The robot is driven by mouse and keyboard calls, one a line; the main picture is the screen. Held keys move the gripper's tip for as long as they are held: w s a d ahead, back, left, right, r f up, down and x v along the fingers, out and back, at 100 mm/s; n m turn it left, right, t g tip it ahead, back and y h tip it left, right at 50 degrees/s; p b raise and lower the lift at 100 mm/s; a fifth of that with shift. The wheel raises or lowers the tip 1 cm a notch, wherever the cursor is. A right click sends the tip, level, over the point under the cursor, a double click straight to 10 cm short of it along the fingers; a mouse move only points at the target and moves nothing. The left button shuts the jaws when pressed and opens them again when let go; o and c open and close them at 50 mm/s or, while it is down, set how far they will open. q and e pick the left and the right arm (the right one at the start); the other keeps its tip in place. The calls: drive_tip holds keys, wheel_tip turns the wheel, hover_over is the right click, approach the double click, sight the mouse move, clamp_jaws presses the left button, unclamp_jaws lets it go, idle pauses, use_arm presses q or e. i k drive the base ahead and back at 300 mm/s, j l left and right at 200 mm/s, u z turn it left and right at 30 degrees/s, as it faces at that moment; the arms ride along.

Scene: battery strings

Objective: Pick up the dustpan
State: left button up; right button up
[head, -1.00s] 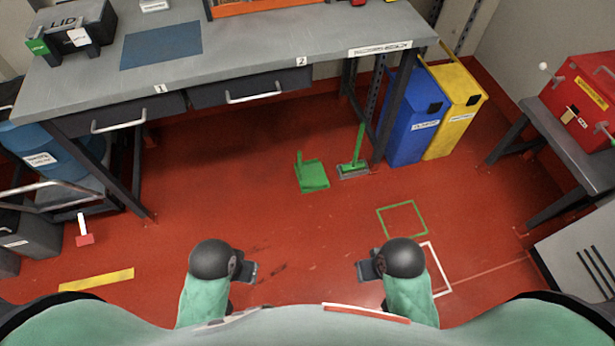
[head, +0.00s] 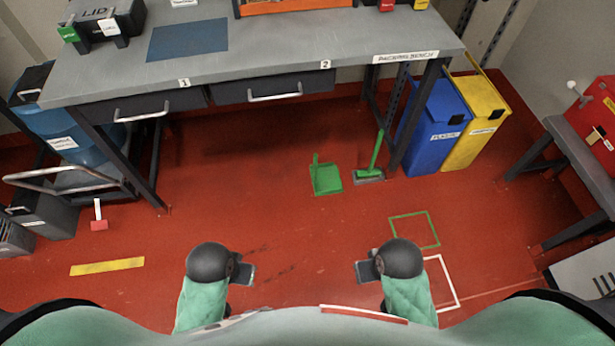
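The green dustpan (head: 326,180) lies on the red floor near the front of the bench, its short handle standing up at its back left. A green brush (head: 370,174) with a long upright handle stands just right of it, by the bench leg. My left gripper (head: 248,272) is low in the picture, left of and nearer than the dustpan, touching nothing I can see. My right gripper (head: 362,271) is low too, right of and nearer than the dustpan. Both are well apart from it. Their finger gaps are too small to make out.
The packing bench (head: 290,50) with two drawers stands behind the dustpan. A blue bin (head: 432,130) and yellow bin (head: 475,125) stand right of it. A green floor square (head: 415,230) and white floor outline (head: 441,283) lie at right. The floor before the dustpan is clear.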

sight(325, 178)
drive_tip(key=i+l+u, duration=0.15)
drive_tip(key=l+u, duration=0.15)
drive_tip(key=l, duration=0.15)
drive_tip(key=l+u, duration=0.25)
drive_tip(key=l, duration=0.2)
drive_tip(key=i+l+u, duration=0.1)
drive_tip(key=l+u, duration=0.2)
drive_tip(key=l, duration=0.15)
drive_tip(key=l+u, duration=0.1)
drive_tip(key=l, duration=2.25)
